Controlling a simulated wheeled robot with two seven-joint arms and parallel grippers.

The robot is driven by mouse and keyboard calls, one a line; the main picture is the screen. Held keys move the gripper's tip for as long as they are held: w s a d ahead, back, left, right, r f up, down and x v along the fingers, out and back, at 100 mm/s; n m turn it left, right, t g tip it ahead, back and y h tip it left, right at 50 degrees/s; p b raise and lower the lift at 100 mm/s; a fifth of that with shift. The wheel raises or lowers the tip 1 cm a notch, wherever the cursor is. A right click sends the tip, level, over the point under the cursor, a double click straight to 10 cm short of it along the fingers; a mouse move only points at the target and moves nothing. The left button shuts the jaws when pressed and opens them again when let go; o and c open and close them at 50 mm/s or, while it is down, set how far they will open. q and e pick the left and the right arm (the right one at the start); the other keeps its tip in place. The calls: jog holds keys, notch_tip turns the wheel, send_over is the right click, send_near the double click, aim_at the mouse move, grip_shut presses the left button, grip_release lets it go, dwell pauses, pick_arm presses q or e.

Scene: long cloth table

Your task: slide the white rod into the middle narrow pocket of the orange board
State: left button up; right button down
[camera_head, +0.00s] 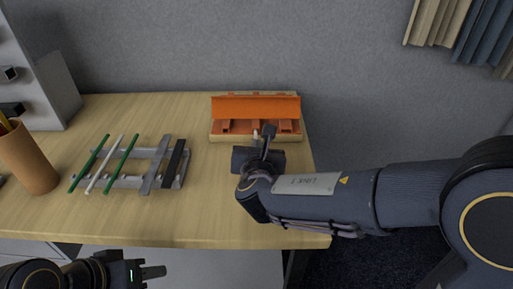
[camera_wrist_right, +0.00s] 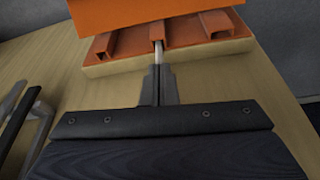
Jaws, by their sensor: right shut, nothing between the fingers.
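The orange board (camera_head: 257,107) stands at the back right of the table on a pale wooden base (camera_head: 220,138), with a sloped orange panel above narrow channels. In the right wrist view, a short pale rod (camera_wrist_right: 158,52) reaches into the middle channel (camera_wrist_right: 157,33) of the board; how deep it sits is hidden. My right gripper (camera_wrist_right: 160,80) is shut and empty, its tips close behind the rod's near end. Another white rod (camera_head: 105,166) lies on the rack between two green rods. My left gripper (camera_head: 152,272) is low at the left, off the table's front edge; its opening is unclear.
The grey rack (camera_head: 127,182) at the left also holds a grey bar (camera_head: 157,167) and a black bar (camera_head: 174,164). A brown cup (camera_head: 30,160) with pencils stands further left. The table between rack and board is clear.

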jog(key=shift+w, duration=1.45)
jog(key=shift+s+b, duration=0.35)
jog(key=shift+s, duration=1.2)
jog(key=p+v, duration=0.1)
jog(key=v, duration=0.6)
jog(key=shift+s+r, duration=0.15)
jog(key=shift+s, duration=0.15)
